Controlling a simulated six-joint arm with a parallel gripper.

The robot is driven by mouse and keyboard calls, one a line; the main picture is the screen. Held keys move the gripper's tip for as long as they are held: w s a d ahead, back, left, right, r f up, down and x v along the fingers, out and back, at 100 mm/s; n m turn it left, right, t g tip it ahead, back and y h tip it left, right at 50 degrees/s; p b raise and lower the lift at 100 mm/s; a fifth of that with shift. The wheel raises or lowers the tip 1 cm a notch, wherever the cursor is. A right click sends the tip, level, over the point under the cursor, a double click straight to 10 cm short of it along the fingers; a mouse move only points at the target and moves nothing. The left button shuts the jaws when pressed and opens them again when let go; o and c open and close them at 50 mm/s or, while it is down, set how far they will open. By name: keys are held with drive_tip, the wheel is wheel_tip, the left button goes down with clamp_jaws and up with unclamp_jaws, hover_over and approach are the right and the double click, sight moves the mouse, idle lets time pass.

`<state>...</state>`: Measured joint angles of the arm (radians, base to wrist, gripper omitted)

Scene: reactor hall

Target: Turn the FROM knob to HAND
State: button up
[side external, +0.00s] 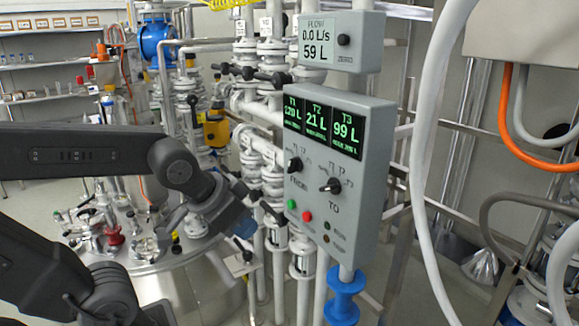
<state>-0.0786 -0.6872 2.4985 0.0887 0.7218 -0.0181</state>
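The grey control box (348,120) stands on pipes right of the middle. The FROM knob (294,164) is a small black knob on the left of its face, below the screens. A white mark shows on it, but the position it points to is too small to read. The similar TO knob (331,185) sits lower and to the right. My gripper (246,222) is left of the box and below the FROM knob, apart from the knob in the picture. Its fingers are small and blend with dark valve handles behind, so its opening is unclear.
Below the knobs are a green button (291,204) and a red button (307,216). A flow meter box (341,42) sits above. Pipes and valves crowd behind my gripper. A thick white hose (432,150) hangs right of the control box.

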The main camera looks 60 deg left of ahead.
drive_tip(key=shift+o, duration=1.1)
drive_tip(key=w+a+t+y, duration=0.3)
drive_tip(key=w+a, duration=0.5)
drive_tip(key=a, duration=0.3)
drive_tip(key=shift+w+a+t+y, duration=0.3)
drive_tip(key=shift+t+y, duration=0.1)
drive_tip(key=shift+t, duration=0.4)
drive_tip(key=m+t+h, duration=0.5)
drive_tip(key=t, duration=0.1)
approach(289, 165)
drive_tip(key=shift+t, duration=0.3)
drive_tip(key=w, duration=1)
drive_tip(key=shift+w+f, duration=0.3)
drive_tip(key=shift+c, duration=0.4)
clamp_jaws()
